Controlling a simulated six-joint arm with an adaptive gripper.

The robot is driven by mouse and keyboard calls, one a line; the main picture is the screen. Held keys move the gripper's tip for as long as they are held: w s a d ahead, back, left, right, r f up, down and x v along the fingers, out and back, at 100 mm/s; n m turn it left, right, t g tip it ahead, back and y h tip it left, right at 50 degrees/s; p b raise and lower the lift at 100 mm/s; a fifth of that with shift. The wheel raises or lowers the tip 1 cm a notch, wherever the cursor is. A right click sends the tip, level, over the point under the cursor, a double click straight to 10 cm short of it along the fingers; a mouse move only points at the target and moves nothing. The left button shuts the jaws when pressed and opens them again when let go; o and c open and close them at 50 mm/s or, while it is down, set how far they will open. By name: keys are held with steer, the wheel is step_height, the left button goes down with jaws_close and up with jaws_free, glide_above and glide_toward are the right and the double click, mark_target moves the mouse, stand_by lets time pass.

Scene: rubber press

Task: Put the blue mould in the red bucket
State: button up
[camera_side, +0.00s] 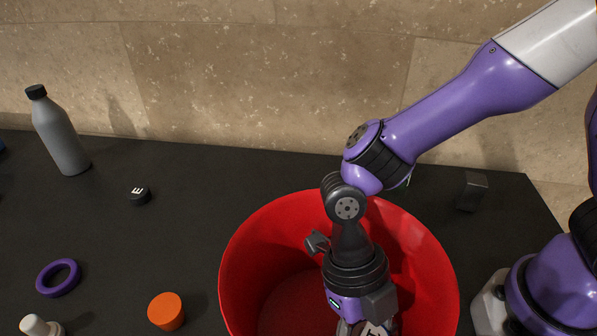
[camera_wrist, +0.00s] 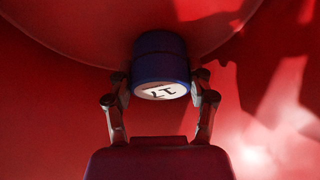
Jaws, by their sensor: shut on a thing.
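The red bucket (camera_side: 245,260) stands on the black table in the side view, its mouth open upward. My gripper (camera_wrist: 160,88) reaches down into the bucket. In the wrist view it is shut on the blue mould (camera_wrist: 158,58), a dark blue cylinder with a pale, marked end face. The mould sits between the two fingertips, with the red bucket wall (camera_wrist: 50,100) all around. In the side view the bottom picture edge cuts off my gripper's tip, and the blue mould cannot be made out there. I cannot tell whether the mould touches the bucket.
An orange cylinder (camera_side: 166,311), a purple ring (camera_side: 58,278) and a white-topped item (camera_side: 40,326) lie left of the bucket. A small black puck (camera_side: 139,196) and a grey bottle (camera_side: 58,132) stand farther back. A dark block (camera_side: 472,191) is at right.

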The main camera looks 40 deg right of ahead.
steer(key=o, duration=1.3)
steer(key=shift+f, duration=0.15)
steer(key=shift+o, duration=0.2)
